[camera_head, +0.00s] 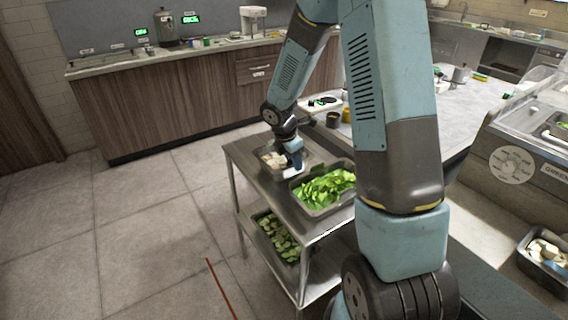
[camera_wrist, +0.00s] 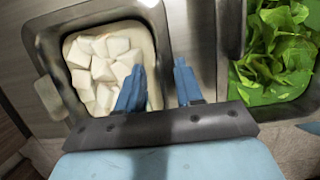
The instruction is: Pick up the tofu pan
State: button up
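The tofu pan (camera_head: 288,175) is a metal pan of white tofu cubes (camera_wrist: 100,68) on the top shelf of a steel cart. In the wrist view the pan (camera_wrist: 98,15) fills the left side. My gripper (camera_wrist: 160,84) is open, with two blue fingers apart. Its left finger is over the inside of the pan by the tofu, and its right finger is outside the pan's right rim. In the head view my gripper (camera_head: 295,160) is at the pan's right side. I cannot tell whether the fingers touch the rim.
A pan of green leaves (camera_head: 324,190) stands close on the right on the same steel cart (camera_head: 255,182). A pan of sliced greens (camera_head: 277,236) is on the lower shelf. A counter (camera_head: 440,105) stands behind at right. The floor at left is clear.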

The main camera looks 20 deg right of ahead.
grip_shut()
dwell(0.3)
dwell(1.1)
